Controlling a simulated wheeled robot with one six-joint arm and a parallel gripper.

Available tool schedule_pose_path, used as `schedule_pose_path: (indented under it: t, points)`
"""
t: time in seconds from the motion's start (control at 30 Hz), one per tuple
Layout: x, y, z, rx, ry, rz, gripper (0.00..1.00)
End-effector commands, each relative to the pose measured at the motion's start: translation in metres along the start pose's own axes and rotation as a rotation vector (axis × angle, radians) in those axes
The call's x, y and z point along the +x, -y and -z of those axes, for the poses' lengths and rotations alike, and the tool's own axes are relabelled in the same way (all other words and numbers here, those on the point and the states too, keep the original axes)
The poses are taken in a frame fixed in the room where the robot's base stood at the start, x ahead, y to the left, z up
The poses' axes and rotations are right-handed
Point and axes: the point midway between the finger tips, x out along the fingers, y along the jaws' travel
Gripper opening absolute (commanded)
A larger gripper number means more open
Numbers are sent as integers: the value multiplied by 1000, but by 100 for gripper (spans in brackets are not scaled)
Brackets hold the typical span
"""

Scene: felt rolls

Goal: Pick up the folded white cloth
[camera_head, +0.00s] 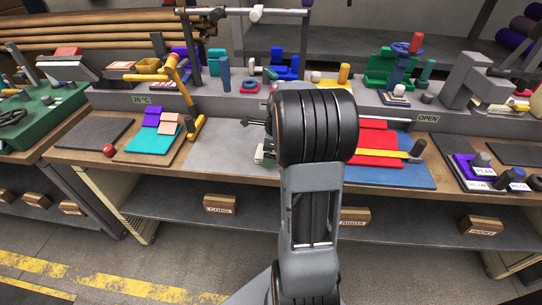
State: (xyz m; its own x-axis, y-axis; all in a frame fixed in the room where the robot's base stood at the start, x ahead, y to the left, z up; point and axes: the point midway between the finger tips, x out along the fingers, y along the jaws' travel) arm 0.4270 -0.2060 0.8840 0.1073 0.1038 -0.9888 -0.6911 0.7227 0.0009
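I cannot make out a folded white cloth for certain in the head view. A small pale item (398,98) lies at the back right of the bench, but it is too small to identify. My dark, rounded arm joint covers the middle of the bench. My gripper is mostly or wholly hidden behind it. Small grey and dark parts (264,150) show just left of the joint, and I cannot tell whether they belong to the gripper. Whether it is open or holds anything does not show.
Red and blue felt (405,174) with a yellow bar lies right of my arm. Coloured swatches (150,138) lie on a board at left, beside a red ball (109,150). A raised back shelf (225,101) carries several tools. Bare grey bench surface (218,155) shows left of my arm.

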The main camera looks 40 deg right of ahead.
Motion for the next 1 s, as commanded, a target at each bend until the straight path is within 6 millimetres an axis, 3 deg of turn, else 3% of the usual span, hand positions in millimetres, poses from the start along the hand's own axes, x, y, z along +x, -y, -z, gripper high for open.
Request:
schedule_pose_path:
  t: [0.3,0.83,1.0]
  points:
    - [4,0,0,-1,0,0,99]
    - [3,0,0,-1,0,1,48]
    - [3,0,0,-1,0,1,46]
